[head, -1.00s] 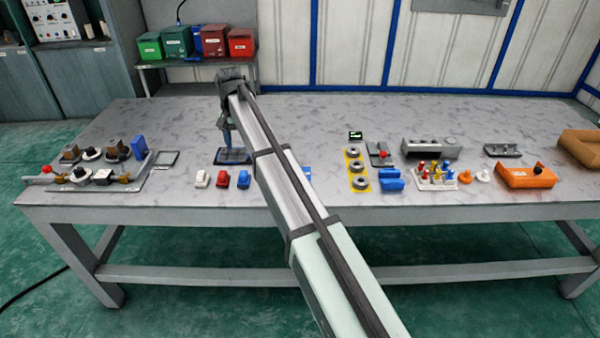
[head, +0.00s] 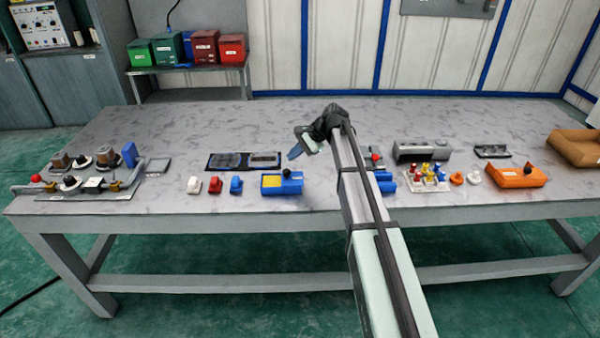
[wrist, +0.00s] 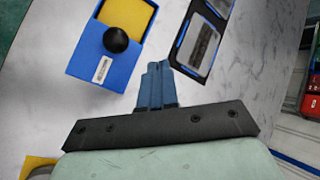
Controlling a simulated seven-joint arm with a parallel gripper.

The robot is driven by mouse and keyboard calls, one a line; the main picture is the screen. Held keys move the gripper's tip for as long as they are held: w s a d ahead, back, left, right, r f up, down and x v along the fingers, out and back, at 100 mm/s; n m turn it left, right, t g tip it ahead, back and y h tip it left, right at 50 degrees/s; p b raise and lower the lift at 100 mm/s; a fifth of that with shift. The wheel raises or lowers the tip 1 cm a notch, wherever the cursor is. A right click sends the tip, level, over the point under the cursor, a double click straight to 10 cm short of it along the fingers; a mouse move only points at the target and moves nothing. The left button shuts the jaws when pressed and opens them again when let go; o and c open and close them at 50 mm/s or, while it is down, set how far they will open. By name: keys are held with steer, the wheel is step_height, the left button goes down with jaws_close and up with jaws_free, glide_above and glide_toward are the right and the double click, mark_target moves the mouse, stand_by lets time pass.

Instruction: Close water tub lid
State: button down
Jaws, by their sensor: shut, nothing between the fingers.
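A blue tub (head: 270,190) stands near the front middle of the table. It has a yellow area on top and a black ball knob (head: 286,173). In the wrist view the tub (wrist: 87,62) lies ahead and left of my fingers, with the yellow area (wrist: 135,14) beyond the knob (wrist: 116,40) and a small unreadable label on its side. I cannot tell how far its lid covers it. My gripper (head: 294,154) is above the table, just behind and right of the tub. In the wrist view its blue fingers (wrist: 156,68) are together, empty and apart from the tub.
A dark tray with two plates (head: 243,161) lies behind left of the tub. White, red and blue blocks (head: 214,185) sit left of it. Small parts stand right of my arm. The table's back is clear.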

mark_target(300, 179)
steer(key=s+d+m+y, duration=0.1)
steer(key=d, duration=0.1)
steer(key=s+d+f+m+y, duration=0.1)
steer(key=d+m, duration=0.1)
steer(key=d, duration=0.1)
steer(key=s+d+m+y, duration=0.1)
steer(key=s+d+m, duration=0.1)
steer(key=shift+d+f, duration=0.2)
steer(key=shift+f, duration=0.1)
steer(key=s+d+m+y, duration=0.1)
steer(key=d+m, duration=0.1)
steer(key=s+d+m+t+y, duration=0.1)
steer(key=s+d+m+y, duration=0.1)
steer(key=d, duration=0.1)
steer(key=s+d+r+m+y, duration=0.1)
steer(key=d, duration=0.1)
steer(key=shift+s+d+m+y, duration=0.3)
steer(key=shift+m+y, duration=0.1)
steer(key=x, duration=1.3)
steer(key=shift+w+a+f, duration=0.1)
steer(key=shift+w+a, duration=0.25)
steer(key=a, duration=0.8)
